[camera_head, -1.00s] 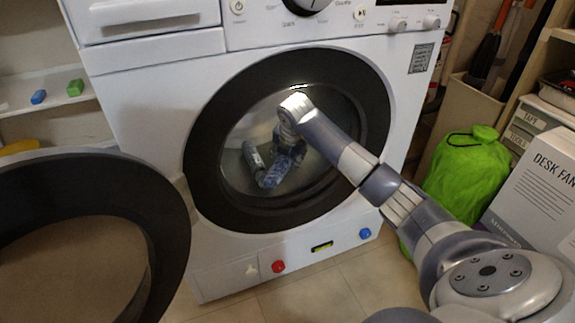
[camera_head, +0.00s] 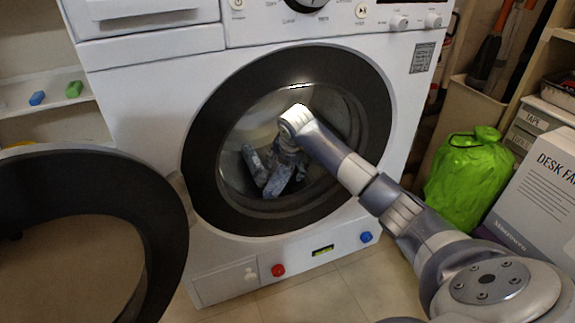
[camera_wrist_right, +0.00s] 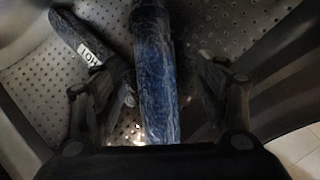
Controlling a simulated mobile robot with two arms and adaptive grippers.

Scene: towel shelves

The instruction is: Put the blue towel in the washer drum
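The washer drum (camera_head: 322,108) is open at the front, and my right arm reaches through its round door opening. My right gripper (camera_head: 284,160) is inside the drum, partly hidden by its own wrist. In the right wrist view the blue towel (camera_wrist_right: 155,75) runs lengthwise between the two fingers of the right gripper (camera_wrist_right: 165,90). The fingers stand apart with gaps visible beside the towel. In the head view the towel (camera_head: 279,181) lies low in the drum beneath the gripper. My left gripper is not in view.
The open washer door (camera_head: 165,215) stands at the left. A green bag (camera_head: 468,180) and a desk fan box (camera_head: 540,195) stand at the right.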

